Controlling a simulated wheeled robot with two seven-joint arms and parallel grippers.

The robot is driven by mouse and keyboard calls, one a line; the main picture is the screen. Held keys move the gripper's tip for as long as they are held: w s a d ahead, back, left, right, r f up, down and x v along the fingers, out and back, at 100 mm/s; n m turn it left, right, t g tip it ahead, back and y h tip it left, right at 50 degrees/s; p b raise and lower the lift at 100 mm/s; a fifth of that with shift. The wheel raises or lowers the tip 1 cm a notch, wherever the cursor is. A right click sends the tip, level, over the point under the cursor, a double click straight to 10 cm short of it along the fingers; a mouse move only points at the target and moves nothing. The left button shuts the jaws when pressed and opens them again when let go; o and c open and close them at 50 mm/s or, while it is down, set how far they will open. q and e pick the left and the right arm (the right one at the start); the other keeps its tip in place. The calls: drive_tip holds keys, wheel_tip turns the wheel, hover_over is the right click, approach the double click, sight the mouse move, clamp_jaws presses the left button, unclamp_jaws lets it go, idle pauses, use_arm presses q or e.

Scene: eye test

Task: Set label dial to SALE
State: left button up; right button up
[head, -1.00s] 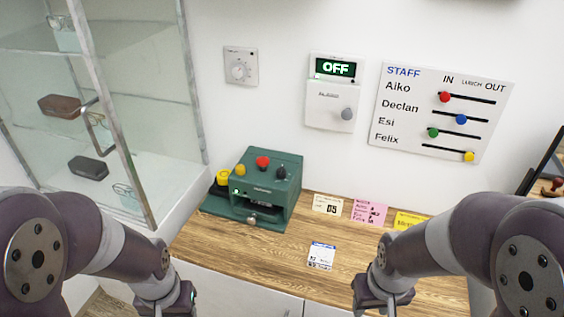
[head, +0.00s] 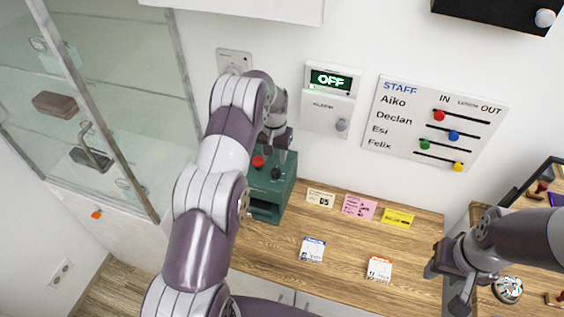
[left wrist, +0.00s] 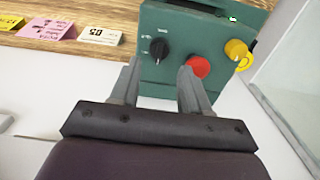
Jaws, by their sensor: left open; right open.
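The green label machine (head: 268,205) stands at the back left of the wooden counter, partly hidden by my left arm. On its face are a black dial (left wrist: 159,48) with small white marks around it, too small to read, and a red knob (left wrist: 197,67). The black dial also shows in the head view (head: 277,173), just below my left gripper (head: 283,155). In the left wrist view my left gripper (left wrist: 160,72) is open and empty, its fingertips on either side of the line to the black dial. My right gripper (head: 445,288) is open and empty by the counter's right end.
A yellow roll (left wrist: 237,52) sits beside the red knob. Note cards (head: 359,206) stand behind two small label cards (head: 312,249) on the counter. The wall holds an OFF display box (head: 331,98) and a staff slider board (head: 434,125). A glass cabinet (head: 110,110) is at left.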

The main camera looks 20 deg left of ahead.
sight(276, 169)
use_arm(q)
drive_tip(key=f, duration=0.2)
drive_tip(key=w+f+p, duration=0.1)
drive_tip(key=f, duration=0.1)
drive_tip(key=f+p, duration=0.1)
drive_tip(key=f, duration=0.2)
drive_tip(key=shift+w, duration=0.15)
drive_tip(key=shift+f, duration=0.3)
drive_tip(key=shift+s+f, duration=0.1)
drive_tip(key=shift+s, duration=0.35)
drive_tip(key=shift+w, duration=0.1)
use_arm(e)
drive_tip(key=r, duration=0.3)
drive_tip(key=shift+w, duration=0.4)
use_arm(q)
drive_tip(key=shift+w+f, duration=0.1)
drive_tip(key=c, duration=0.8)
